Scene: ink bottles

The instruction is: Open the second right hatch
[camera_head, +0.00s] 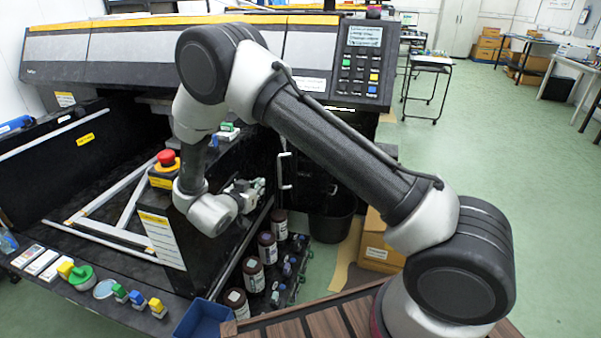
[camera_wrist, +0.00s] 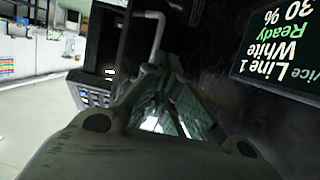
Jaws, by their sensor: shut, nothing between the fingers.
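My gripper (camera_head: 257,186) is at the front of the black printer, left of a pale upright bar handle (camera_head: 285,170) on a dark panel. In the wrist view my gripper (camera_wrist: 167,72) has its fingers together with nothing held. A pale bent handle (camera_wrist: 155,32) stands just beyond the fingertips there; I cannot tell whether they touch it. The dark hatch panel (camera_wrist: 205,40) fills the background of that view. My arm hides part of the printer front, and I cannot tell the hatches apart clearly.
A tilted status screen (camera_wrist: 285,40) reads Line 1 White, Ready. Brown ink bottles (camera_head: 267,248) stand below my gripper. A red emergency button (camera_head: 166,158) is to its left. A black bin (camera_head: 331,218) and a cardboard box (camera_head: 377,245) stand right. Green floor (camera_head: 490,145) is open farther right.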

